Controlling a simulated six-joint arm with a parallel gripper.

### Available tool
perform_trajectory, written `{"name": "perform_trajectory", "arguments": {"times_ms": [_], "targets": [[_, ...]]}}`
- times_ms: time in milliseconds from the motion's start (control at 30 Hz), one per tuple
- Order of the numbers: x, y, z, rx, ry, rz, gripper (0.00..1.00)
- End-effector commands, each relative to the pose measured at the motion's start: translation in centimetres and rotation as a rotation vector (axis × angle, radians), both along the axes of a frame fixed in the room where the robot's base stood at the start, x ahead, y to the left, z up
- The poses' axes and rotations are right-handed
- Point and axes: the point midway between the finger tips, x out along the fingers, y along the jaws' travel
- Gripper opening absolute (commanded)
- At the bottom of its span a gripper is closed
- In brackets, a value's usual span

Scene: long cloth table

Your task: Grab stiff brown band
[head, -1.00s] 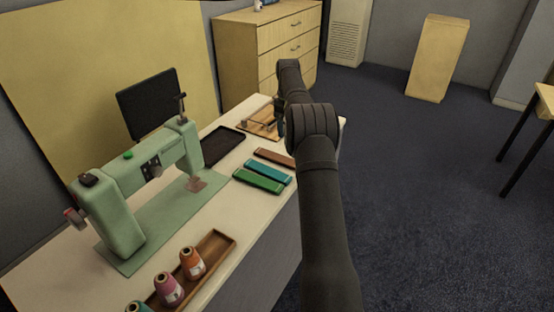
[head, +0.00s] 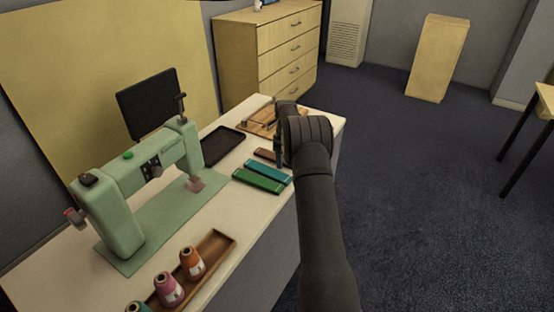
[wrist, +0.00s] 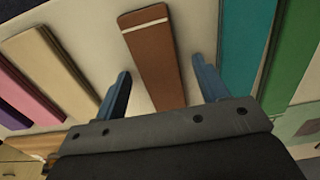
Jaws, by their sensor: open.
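The brown band (wrist: 152,52) is a flat strip with a pale stripe near one end. It lies on the table in the wrist view, between and beyond the two blue fingertips of my gripper (wrist: 160,90). My gripper is open and nothing is held in it. In the head view only the left end of the brown band (head: 264,153) shows; my gripper (head: 278,160) and arm hide the rest. I cannot tell the exact height of the fingertips above the table.
A teal band (head: 267,172) and a green band (head: 258,183) lie beside the brown one. A black tray (head: 222,147), a green sewing machine (head: 130,185) and a wooden thread tray (head: 222,249) stand on the table. A wooden board (head: 258,121) lies at the far end.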

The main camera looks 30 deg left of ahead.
Motion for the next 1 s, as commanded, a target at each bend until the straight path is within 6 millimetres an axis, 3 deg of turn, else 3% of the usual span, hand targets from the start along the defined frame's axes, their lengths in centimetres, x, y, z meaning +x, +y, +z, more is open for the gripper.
{"name": "perform_trajectory", "arguments": {"times_ms": [233,400,500,800,1000], "targets": [[0.0,0.0,-0.2,0.000,0.000,0.000,0.66],[0.0,0.0,-0.1,0.000,0.000,0.000,0.33],[0.0,0.0,-0.1,0.000,0.000,0.000,0.18],[0.0,0.0,0.1,0.001,-0.001,0.000,0.18],[0.1,0.1,1.9,0.002,-0.002,0.000,0.18]]}}
